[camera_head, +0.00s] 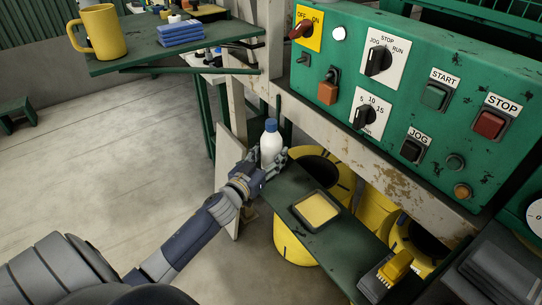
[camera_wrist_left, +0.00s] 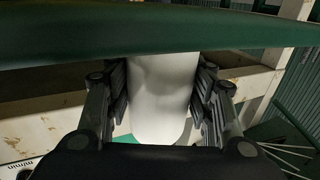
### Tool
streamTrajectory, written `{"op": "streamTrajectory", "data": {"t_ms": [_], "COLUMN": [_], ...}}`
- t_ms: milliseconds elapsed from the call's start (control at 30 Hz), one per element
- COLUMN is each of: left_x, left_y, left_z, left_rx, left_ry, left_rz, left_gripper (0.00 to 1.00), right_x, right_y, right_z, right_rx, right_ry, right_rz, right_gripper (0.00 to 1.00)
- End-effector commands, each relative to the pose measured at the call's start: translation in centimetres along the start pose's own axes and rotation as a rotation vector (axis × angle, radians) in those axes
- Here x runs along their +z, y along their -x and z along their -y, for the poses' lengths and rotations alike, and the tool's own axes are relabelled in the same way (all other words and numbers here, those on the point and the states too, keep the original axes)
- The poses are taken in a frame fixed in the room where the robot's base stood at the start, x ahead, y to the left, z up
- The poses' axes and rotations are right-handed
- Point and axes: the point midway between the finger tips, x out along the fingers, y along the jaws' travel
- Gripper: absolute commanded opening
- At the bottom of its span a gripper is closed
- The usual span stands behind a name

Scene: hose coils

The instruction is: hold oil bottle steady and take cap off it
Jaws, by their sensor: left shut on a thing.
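The oil bottle (camera_head: 270,150) is white and stands upright at the left end of a narrow green shelf. Its blue cap (camera_head: 270,125) is on top. My left gripper (camera_head: 272,164) is shut on the lower part of the bottle, reaching in from the left. In the left wrist view the white bottle body (camera_wrist_left: 160,95) fills the space between the two dark finger pads (camera_wrist_left: 160,105); the cap is out of that view. Whether the bottle's base touches the shelf is hidden by the gripper. My right gripper is not in view.
The green shelf (camera_head: 335,255) holds a tray with a yellow inside (camera_head: 317,210) and a yellow brush (camera_head: 396,266). A green control panel (camera_head: 440,60) rises behind it. Yellow hose coils (camera_head: 372,207) lie below. A table with a yellow mug (camera_head: 101,33) stands at upper left.

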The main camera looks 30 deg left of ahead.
Motion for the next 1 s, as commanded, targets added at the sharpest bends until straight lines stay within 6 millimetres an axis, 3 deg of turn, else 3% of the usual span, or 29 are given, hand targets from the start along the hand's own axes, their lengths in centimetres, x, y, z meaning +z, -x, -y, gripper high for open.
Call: {"op": "streamTrajectory", "data": {"t_ms": [267, 500, 1000], "left_x": [-0.8, -4.0, -4.6], "left_y": [0.0, 0.0, 7.1], "left_z": [0.0, 0.0, -10.1], "left_rx": [0.001, 0.003, 0.001], "left_ry": [-0.002, -0.005, 0.006], "left_rz": [-0.003, -0.006, -0.002], "left_gripper": [0.15, 0.15, 0.15], "right_x": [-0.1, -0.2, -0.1], "right_y": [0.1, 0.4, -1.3], "right_z": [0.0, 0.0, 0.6], "right_rx": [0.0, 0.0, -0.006], "right_ry": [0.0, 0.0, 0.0], "right_rz": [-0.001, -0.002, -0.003], "right_gripper": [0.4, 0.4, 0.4]}}
